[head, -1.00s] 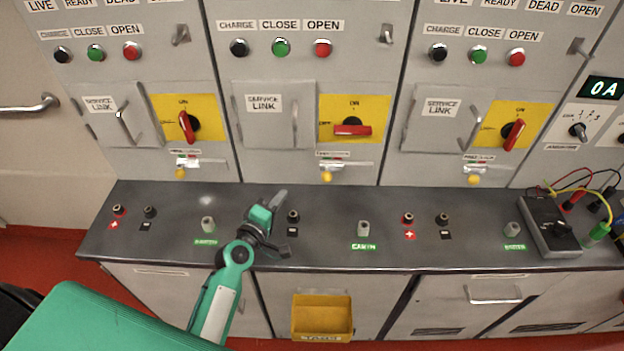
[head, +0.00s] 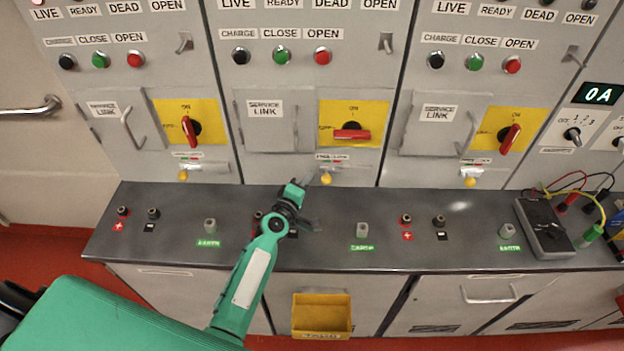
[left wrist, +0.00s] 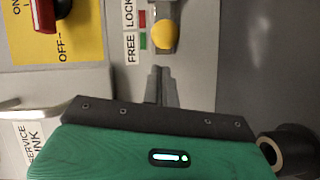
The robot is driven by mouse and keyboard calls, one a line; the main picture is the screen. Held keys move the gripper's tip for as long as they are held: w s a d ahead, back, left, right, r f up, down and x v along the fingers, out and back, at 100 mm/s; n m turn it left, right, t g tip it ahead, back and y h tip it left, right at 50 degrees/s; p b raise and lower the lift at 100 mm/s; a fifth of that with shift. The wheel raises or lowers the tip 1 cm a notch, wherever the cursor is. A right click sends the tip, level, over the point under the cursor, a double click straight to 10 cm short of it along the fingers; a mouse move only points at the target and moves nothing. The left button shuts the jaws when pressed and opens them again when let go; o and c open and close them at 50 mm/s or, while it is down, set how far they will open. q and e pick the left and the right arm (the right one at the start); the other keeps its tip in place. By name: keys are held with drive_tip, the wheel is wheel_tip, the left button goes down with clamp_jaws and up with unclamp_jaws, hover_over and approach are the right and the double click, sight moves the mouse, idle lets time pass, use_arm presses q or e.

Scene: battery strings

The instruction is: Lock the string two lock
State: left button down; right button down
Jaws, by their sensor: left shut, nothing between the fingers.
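The string two lock (head: 326,179) is a yellow knob on a small silver slide, low on the middle panel under the yellow switch plate. It also shows in the left wrist view (left wrist: 165,36), beside a green mark and the FREE and LOCK labels (left wrist: 130,30). My left gripper (head: 308,179) is shut and empty. Its fingertips (left wrist: 160,72) are just left of the knob in the head view, with a small gap in the left wrist view. The middle red switch handle (head: 352,134) lies horizontal, toward OFF. My right gripper is not in view.
Similar yellow knobs sit on the left panel (head: 183,176) and right panel (head: 470,182). The dark bench top (head: 330,255) below carries terminals and a meter (head: 545,230) with leads at right. A service link door handle (left wrist: 30,106) is near my gripper. A yellow bin (head: 322,312) hangs below.

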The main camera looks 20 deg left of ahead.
sight(325, 182)
use_arm(q)
drive_tip(key=shift+d+f, duration=0.1)
drive_tip(key=shift+d, duration=0.6)
drive_tip(key=shift+d, duration=0.15)
drive_tip(key=d, duration=0.1)
drive_tip(key=w+d, duration=0.1)
drive_tip(key=d, duration=0.1)
